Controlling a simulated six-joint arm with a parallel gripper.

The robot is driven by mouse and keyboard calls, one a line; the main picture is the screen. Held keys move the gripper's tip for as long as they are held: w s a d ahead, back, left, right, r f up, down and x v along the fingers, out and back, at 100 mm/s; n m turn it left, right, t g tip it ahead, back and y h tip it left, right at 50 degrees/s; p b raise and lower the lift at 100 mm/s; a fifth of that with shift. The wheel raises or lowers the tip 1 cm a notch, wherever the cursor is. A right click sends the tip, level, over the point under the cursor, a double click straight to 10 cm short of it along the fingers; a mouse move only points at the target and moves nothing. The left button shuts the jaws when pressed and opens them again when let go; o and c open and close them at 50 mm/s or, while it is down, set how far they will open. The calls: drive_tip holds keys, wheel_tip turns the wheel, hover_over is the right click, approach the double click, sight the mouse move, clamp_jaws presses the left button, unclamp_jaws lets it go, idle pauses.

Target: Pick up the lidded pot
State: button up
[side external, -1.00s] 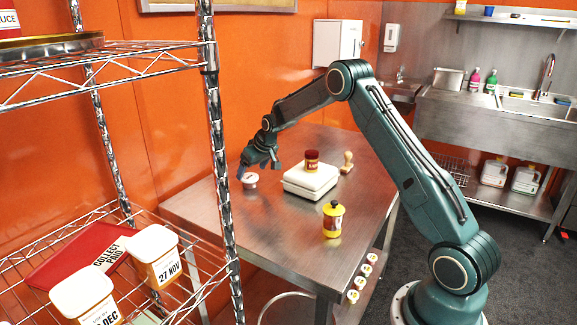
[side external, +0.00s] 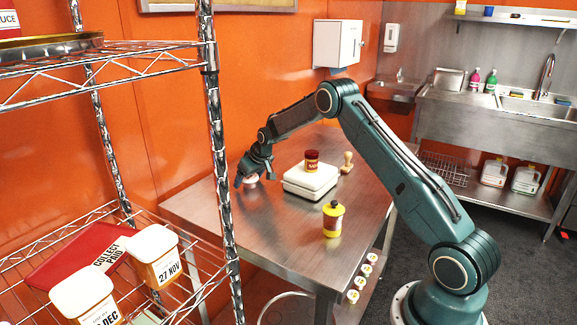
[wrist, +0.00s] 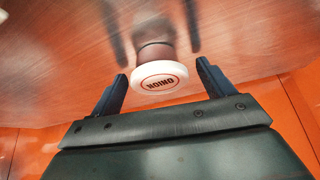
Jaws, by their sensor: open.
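A small lidded pot (side external: 251,180) with a white lid stands on the steel table near the wall side, partly hidden by my gripper. In the wrist view the pot (wrist: 158,80) shows its white lid, marked ONION, and a dark body. My gripper (side external: 254,181) is low over the table at the pot. Its blue fingers are open, one on each side of the lid in the wrist view (wrist: 162,72), with a gap on both sides.
A white box (side external: 311,181) with a red-lidded jar (side external: 311,160) on it stands just right of the pot. A wooden-handled stamp (side external: 347,162) and a yellow jar (side external: 333,219) stand farther right. The table's (side external: 220,220) near left part is clear. A wire rack fills the left foreground.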

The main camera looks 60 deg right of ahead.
idle(0.4)
drive_tip(key=c, duration=1)
drive_tip(key=shift+r, duration=0.1)
wheel_tip(320, 180, up, 20)
drive_tip(key=shift+f, duration=0.1)
idle(0.5)
